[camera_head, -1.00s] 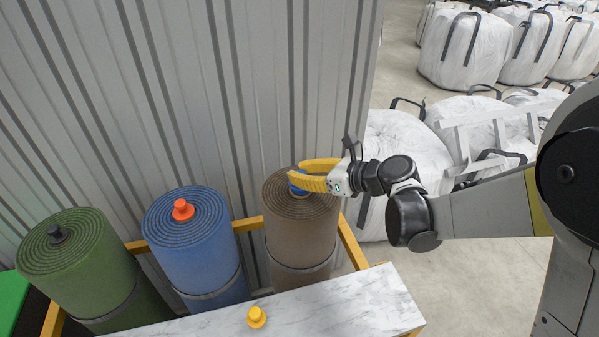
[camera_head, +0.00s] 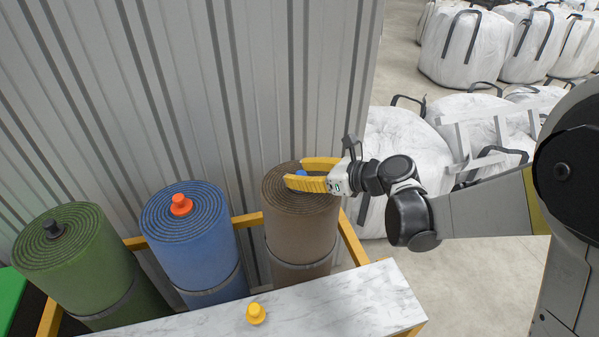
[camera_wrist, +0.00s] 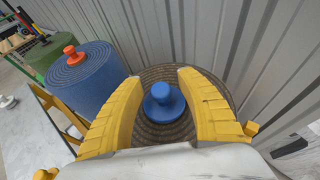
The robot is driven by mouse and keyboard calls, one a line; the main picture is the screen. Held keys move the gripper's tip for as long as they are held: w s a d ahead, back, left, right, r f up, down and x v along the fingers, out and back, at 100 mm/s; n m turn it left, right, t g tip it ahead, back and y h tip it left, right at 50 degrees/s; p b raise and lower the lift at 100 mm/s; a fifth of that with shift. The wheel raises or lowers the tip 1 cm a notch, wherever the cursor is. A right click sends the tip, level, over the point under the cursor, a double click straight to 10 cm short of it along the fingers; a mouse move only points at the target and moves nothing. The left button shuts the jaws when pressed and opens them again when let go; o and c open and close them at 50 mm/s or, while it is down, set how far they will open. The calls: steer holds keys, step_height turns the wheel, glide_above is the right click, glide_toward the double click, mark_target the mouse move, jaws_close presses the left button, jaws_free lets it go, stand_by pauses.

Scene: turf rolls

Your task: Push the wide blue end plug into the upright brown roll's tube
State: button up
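The brown roll (camera_head: 300,225) stands upright at the right end of the row of rolls. The wide blue end plug (camera_wrist: 162,105) sits upright at the centre of its spiral top, its flange resting at the top face and its knob up. The tube mouth is hidden under the plug. In the head view only a bit of the blue plug (camera_head: 301,173) shows between the fingers. My gripper (camera_head: 293,172) is open over the roll's top. In the wrist view its yellow fingers (camera_wrist: 160,79) stand on both sides of the plug, with gaps, touching nothing of it.
A yellow plug (camera_head: 256,314) lies on the marble-topped table (camera_head: 340,300). A corrugated wall (camera_head: 260,80) rises close behind.

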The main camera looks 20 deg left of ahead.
steer(key=v, duration=1.2)
